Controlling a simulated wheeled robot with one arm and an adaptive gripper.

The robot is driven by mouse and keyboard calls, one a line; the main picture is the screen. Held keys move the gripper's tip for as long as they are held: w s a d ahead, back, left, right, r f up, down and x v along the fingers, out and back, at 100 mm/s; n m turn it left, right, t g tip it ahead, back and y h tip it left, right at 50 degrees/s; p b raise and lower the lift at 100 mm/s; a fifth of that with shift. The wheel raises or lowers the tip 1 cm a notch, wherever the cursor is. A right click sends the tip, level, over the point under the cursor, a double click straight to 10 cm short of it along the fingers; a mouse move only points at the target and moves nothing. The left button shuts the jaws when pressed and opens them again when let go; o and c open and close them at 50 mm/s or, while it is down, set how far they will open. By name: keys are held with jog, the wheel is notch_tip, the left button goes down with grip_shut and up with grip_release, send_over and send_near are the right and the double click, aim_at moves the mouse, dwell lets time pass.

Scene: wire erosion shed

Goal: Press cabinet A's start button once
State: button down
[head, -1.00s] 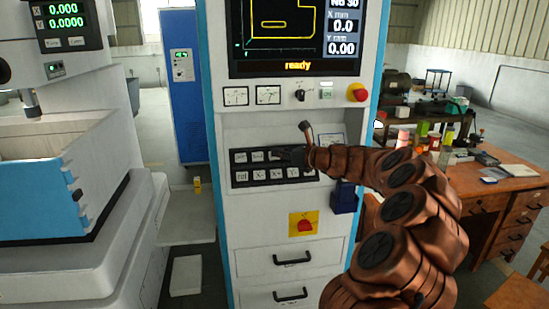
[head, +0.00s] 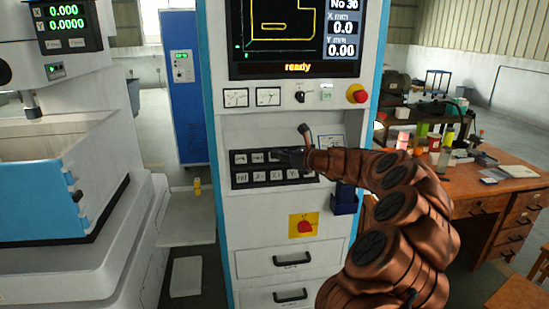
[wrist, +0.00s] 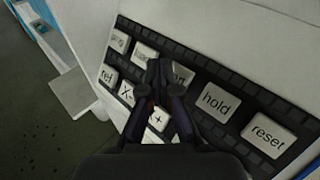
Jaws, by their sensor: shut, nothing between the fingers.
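The cabinet (head: 235,210) is a tall white control cabinet with blue edges, in the middle of the head view. Its dark keypad (head: 240,181) has two rows of pale keys. In the wrist view, the start key (wrist: 184,76) is in the upper row, left of the hold key, partly hidden by a fingertip. My gripper (wrist: 160,68) is shut and empty, its tips over the left part of the start key. I cannot tell whether they touch it. In the head view my gripper (head: 285,157) is small and dark before the keypad. The screen (head: 298,68) reads "ready".
The hold key (wrist: 215,101) and reset key (wrist: 268,132) lie to the right. A red knob (head: 357,94) and a red switch on a yellow plate (head: 304,225) are on the cabinet. A wooden desk (head: 490,205) stands right, a machine with a blue-sided tank (head: 40,205) left.

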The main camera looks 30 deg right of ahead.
jog(key=shift+w+d+f, duration=0.1)
jog(key=shift+w, duration=0.1)
dwell(0.6)
jog(key=shift+w+d+f+p, duration=0.1)
jog(key=shift+f+p, duration=0.1)
jog(key=shift+p, duration=0.1)
jog(key=shift+w+d+f, duration=0.1)
jog(key=shift+w+f, duration=0.1)
jog(key=shift+w, duration=0.1)
dwell(0.8)
dwell(0.4)
jog(key=shift+s+a+r+p, duration=0.25)
jog(key=shift+s+r+p, duration=0.2)
jog(key=shift+s+p, duration=0.15)
jog(key=shift+r, duration=0.1)
jog(key=s+r, duration=0.1)
jog(key=s+a+r+p, duration=0.1)
jog(key=s, duration=0.1)
jog(key=shift+s+a+r+p, duration=0.3)
jog(key=shift+s+r+p, duration=0.05)
jog(key=shift+r, duration=0.05)
